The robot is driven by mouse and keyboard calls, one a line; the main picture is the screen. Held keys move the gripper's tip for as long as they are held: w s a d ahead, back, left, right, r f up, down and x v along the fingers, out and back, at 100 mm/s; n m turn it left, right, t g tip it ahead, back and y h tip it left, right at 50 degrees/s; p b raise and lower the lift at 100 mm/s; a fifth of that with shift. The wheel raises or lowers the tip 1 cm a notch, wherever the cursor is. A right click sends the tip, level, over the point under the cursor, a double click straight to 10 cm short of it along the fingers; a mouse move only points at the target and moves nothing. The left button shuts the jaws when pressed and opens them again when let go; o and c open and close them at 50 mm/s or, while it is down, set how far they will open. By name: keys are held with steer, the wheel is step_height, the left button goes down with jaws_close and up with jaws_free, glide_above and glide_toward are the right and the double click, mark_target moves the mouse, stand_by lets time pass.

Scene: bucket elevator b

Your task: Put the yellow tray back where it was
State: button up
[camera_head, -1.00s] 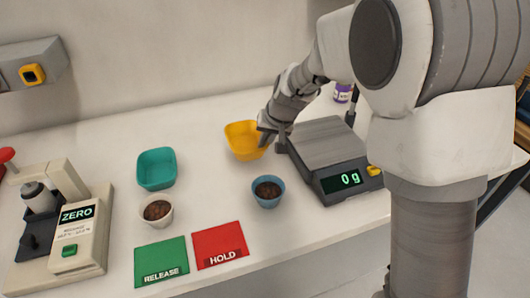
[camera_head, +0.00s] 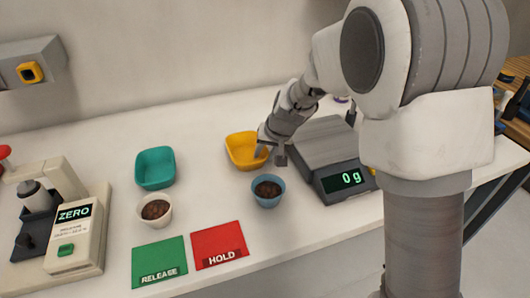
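The yellow tray (camera_head: 241,158) stands on the white worktop, right of the green tray (camera_head: 155,169) and left of the scale. It is upright, and no contents show in it. My gripper (camera_head: 271,157) is at the tray's right side. Its two fingers look spread, one over the tray's right rim and one outside it. I cannot tell whether a finger touches the rim.
The scale (camera_head: 318,147) reads 0 g, close right of my gripper. A blue cup (camera_head: 267,200) and a white cup (camera_head: 152,221), both with brown contents, stand in front. RELEASE (camera_head: 158,255) and HOLD (camera_head: 218,238) mats lie near the front edge.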

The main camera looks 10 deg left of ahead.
steer(key=shift+r, duration=0.15)
steer(key=shift+r+p, duration=0.3)
steer(key=s+d+r+p, duration=0.1)
steer(key=s+d+r, duration=0.55)
steer(key=r, duration=0.25)
steer(key=s+d+r+p, duration=0.1)
steer(key=s+d+r, duration=0.5)
steer(key=s+r, duration=0.2)
steer(key=s+d+h, duration=0.1)
steer(key=s+d, duration=0.3)
steer(key=s, duration=0.3)
steer(key=s+d+m+t+h, duration=0.1)
steer(key=s+d+h, duration=0.1)
steer(key=s+d, duration=0.2)
steer(key=s, duration=0.2)
steer(key=shift+s+d+r, duration=0.2)
steer(key=shift+s, duration=0.2)
step_height(320, 180, up, 7)
steer(key=p, duration=0.6)
steer(key=shift+p, duration=0.4)
